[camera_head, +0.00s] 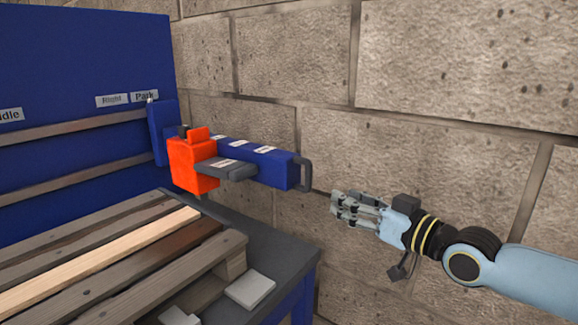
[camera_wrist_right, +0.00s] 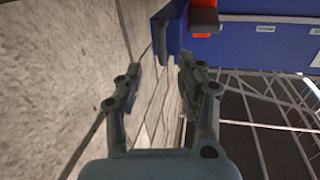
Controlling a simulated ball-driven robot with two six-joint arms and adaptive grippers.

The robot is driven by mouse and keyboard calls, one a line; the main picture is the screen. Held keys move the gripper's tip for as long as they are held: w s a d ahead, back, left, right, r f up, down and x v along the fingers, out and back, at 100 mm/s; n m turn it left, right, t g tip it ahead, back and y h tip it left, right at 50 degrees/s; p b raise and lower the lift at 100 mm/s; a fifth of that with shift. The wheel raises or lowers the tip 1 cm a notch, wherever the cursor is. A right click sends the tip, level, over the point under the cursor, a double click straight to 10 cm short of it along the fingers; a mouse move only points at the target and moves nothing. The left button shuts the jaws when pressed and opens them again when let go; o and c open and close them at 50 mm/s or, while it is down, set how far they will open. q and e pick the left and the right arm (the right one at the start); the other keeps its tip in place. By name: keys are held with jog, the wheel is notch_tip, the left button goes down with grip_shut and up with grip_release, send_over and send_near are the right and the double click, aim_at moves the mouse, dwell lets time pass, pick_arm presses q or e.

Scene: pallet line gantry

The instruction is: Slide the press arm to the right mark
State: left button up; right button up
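The press arm (camera_head: 262,160) is a blue beam with an orange block (camera_head: 192,165) and a dark grey handle (camera_head: 306,173) at its near end. It stands out from the blue back panel (camera_head: 80,90) near the Park label (camera_head: 145,97), a little right of the Right label (camera_head: 111,100). My right gripper (camera_head: 338,203) is to the right of the handle, apart from it. In the wrist view my right gripper (camera_wrist_right: 160,75) has its fingers spread with nothing between them, and the press arm's blue end (camera_wrist_right: 173,42) lies beyond them. My left gripper is out of view.
A wooden slatted pallet (camera_head: 110,255) lies on the dark table (camera_head: 265,245) below the press arm. A pale block (camera_head: 250,288) lies near the table's edge. A block wall (camera_head: 450,70) runs close behind my right gripper. Two rails (camera_head: 70,130) cross the panel.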

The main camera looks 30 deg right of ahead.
aim_at(311, 175)
jog(key=shift+n+y, duration=0.5)
jog(key=b+x, duration=0.2)
jog(key=r+b+x, duration=0.1)
jog(key=b+x, duration=0.1)
jog(key=x, duration=0.1)
jog(key=shift+w+d, duration=0.1)
jog(key=shift+w, duration=0.05)
jog(key=b+x, duration=0.3)
jog(key=x, duration=0.2)
jog(key=shift+w+r, duration=0.1)
jog(key=shift+r, duration=0.05)
jog(key=shift+w+r+b, duration=0.1)
jog(key=shift+w+b, duration=0.2)
jog(key=shift+w, duration=0.2)
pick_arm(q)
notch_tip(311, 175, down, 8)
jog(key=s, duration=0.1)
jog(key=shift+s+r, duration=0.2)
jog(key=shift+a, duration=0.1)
pick_arm(e)
grip_shut()
jog(key=shift+r, duration=0.1)
